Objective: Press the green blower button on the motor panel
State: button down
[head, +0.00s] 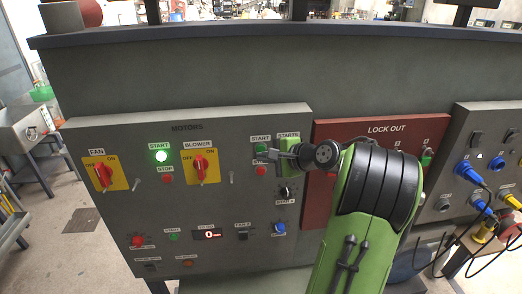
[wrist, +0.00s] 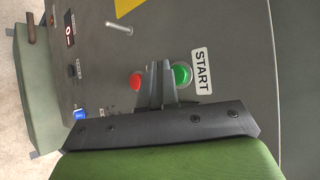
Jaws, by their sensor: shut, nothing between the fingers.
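The grey motor panel (head: 120,215) stands in front of me, marked MOTORS. A green button (head: 262,148) under a START label, to the right of the BLOWER switch (head: 199,167), sits just left of my gripper (head: 272,155). In the wrist view the green button (wrist: 182,73) lies right beside the fingertips, with a red button (wrist: 136,81) on their other side. My gripper (wrist: 160,66) is shut and empty, its fingertips close to the panel and overlapping the green button's edge. I cannot tell whether they touch it.
Another START button (head: 161,155) near the FAN switch (head: 103,174) glows green. A red LOCK OUT panel (head: 340,130) is behind my arm. A panel with blue plugs (head: 463,168) and hanging cables is at the right. A small lever (wrist: 118,27) sticks out from the panel.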

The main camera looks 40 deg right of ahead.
jog(key=shift+w+r, duration=0.1)
jog(key=shift+w+d+p, duration=0.25)
jog(key=shift+p, duration=0.25)
jog(key=shift+w+d+p, duration=0.2)
jog(key=shift+w+p, duration=0.15)
jog(key=shift+p, duration=0.05)
dwell(0.6)
jog(key=shift+s, duration=0.1)
jog(key=shift+s+a+b, duration=0.3)
jog(key=shift+s+a, duration=0.2)
jog(key=shift+s, duration=0.15)
jog(key=shift+s+a+b, duration=0.4)
jog(key=shift+s+a, duration=0.3)
jog(key=shift+s, duration=0.35)
jog(key=shift+s+a+b, duration=0.35)
jog(key=shift+s+a, duration=0.35)
jog(key=shift+s, duration=0.3)
